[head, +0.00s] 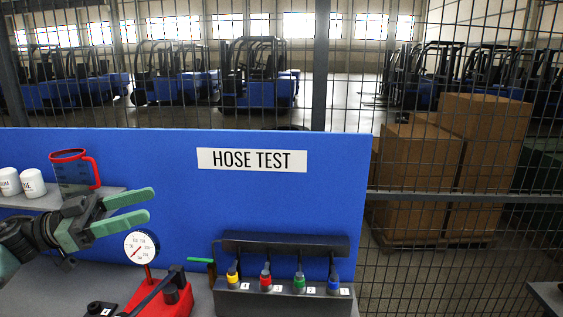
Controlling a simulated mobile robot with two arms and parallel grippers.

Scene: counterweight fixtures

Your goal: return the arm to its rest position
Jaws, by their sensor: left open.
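My left gripper (146,208) comes in from the left on its dark arm. Its two green fingers are apart and point right, with nothing between them. It is in front of the blue panel (330,185), above and left of a round white gauge (141,246) on a red-based device (165,302). My right gripper is not in this view.
A grey shelf (40,201) at left holds white containers (33,183) and a red-rimmed jug (76,172). A black fixture (285,245) with yellow, red, green and blue fittings stands on the bench. A mesh fence and cardboard boxes (417,180) are behind. The panel's upper right is clear.

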